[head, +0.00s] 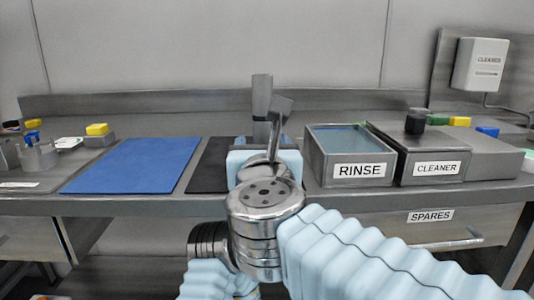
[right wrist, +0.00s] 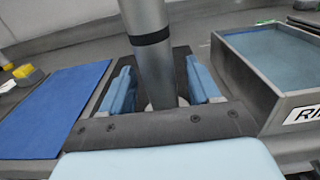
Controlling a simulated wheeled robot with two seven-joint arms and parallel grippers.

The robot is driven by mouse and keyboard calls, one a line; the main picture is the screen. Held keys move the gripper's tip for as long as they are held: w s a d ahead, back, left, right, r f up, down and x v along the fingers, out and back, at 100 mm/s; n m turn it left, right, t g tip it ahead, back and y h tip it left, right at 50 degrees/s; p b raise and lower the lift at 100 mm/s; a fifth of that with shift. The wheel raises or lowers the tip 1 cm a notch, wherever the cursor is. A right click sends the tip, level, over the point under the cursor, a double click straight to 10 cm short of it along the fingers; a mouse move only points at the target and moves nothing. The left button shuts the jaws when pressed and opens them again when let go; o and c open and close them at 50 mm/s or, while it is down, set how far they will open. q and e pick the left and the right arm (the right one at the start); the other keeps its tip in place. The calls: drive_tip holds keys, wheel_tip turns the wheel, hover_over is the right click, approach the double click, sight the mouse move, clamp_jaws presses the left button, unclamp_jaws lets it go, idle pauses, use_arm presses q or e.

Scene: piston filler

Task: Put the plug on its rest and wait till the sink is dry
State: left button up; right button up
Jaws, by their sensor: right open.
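My right gripper (head: 264,150) is over the dark mat at the middle of the counter, largely hidden by its own wrist in the head view. In the right wrist view its fingers (right wrist: 162,92) are open, one on each side of a grey metal cylinder (right wrist: 152,55) with a black band. I cannot tell whether they touch it. The cylinder's upper part also shows in the head view (head: 262,95). The RINSE basin (head: 351,178) stands just right of the gripper, with bluish liquid or a bluish floor inside. I cannot make out a plug, its rest or a drain. My left gripper is out of view.
A blue mat (head: 135,166) lies clear at the left. A yellow-topped block (head: 97,130) is behind it. A SPARES drawer (head: 430,216) is below the counter.

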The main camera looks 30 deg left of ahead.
drive_tip(key=shift+w+a, duration=0.1)
drive_tip(key=shift+w, duration=0.1)
clamp_jaws()
drive_tip(key=shift+r, duration=0.15)
